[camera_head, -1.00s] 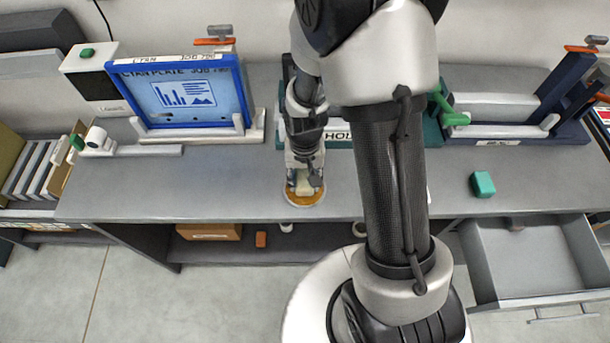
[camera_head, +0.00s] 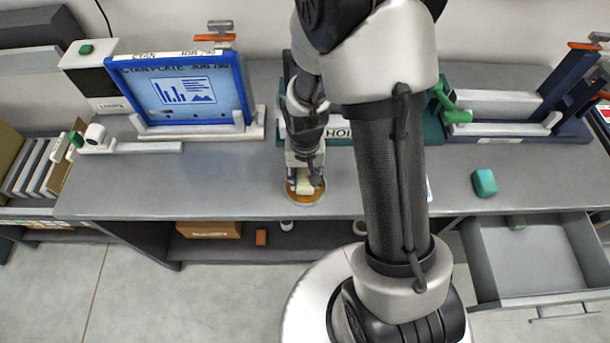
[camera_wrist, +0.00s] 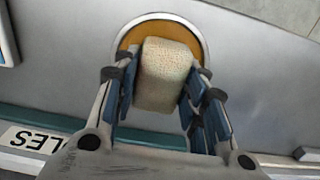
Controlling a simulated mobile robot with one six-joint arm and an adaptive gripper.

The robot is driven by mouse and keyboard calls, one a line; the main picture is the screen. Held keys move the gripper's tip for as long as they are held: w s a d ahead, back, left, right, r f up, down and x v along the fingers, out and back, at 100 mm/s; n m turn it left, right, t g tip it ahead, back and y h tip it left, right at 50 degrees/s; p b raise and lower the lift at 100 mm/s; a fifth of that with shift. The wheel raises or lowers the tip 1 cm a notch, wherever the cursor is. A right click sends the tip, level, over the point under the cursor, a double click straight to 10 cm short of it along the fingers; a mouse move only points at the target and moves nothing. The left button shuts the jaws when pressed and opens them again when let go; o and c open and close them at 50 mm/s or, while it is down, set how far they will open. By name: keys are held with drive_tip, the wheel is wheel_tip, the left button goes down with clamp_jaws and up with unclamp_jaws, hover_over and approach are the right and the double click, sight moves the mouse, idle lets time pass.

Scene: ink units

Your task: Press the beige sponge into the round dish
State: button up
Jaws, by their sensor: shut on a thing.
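The beige sponge (camera_wrist: 165,75) is between the blue-padded fingers of my gripper (camera_wrist: 163,98) in the wrist view. My gripper (camera_head: 305,184) is shut on it, pointing down. The round dish (camera_wrist: 128,38) has an orange-brown inside and a pale rim, and shows behind the sponge. In the head view the dish (camera_head: 304,199) sits on the grey bench near its front edge, with the sponge (camera_head: 305,187) over it. Whether the sponge touches the dish floor is hidden.
A blue-framed plate (camera_head: 183,95) stands in a white holder at the left. A teal block (camera_head: 484,182) lies on the bench at the right, above an open drawer (camera_head: 535,262). A teal holder (camera_head: 432,128) stands behind my arm. The bench left of the dish is clear.

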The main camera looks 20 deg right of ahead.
sight(304, 173)
drive_tip(key=shift+f+b, duration=0.45)
drive_tip(key=shift+f, duration=0.05)
idle(1.2)
drive_tip(key=shift+r, duration=0.1)
drive_tip(key=shift+r+p, duration=2.75)
drive_tip(key=shift+r, duration=0.75)
drive_tip(key=shift+f, duration=0.1)
drive_tip(key=shift+w+f+n+b, duration=0.3)
drive_tip(key=shift+w+b, duration=0.2)
drive_tip(key=shift+b, duration=0.4)
drive_tip(key=w+b, duration=0.1)
drive_tip(key=n+b, duration=0.1)
drive_tip(key=b, duration=0.1)
drive_tip(key=shift+w+f, duration=0.2)
drive_tip(key=shift+w, duration=0.2)
drive_tip(key=shift+w+r+n+b, duration=0.15)
drive_tip(key=shift+w+n+b, duration=0.6)
drive_tip(key=shift+b, duration=0.35)
drive_tip(key=shift+r+n, duration=0.25)
drive_tip(key=shift+r, duration=0.05)
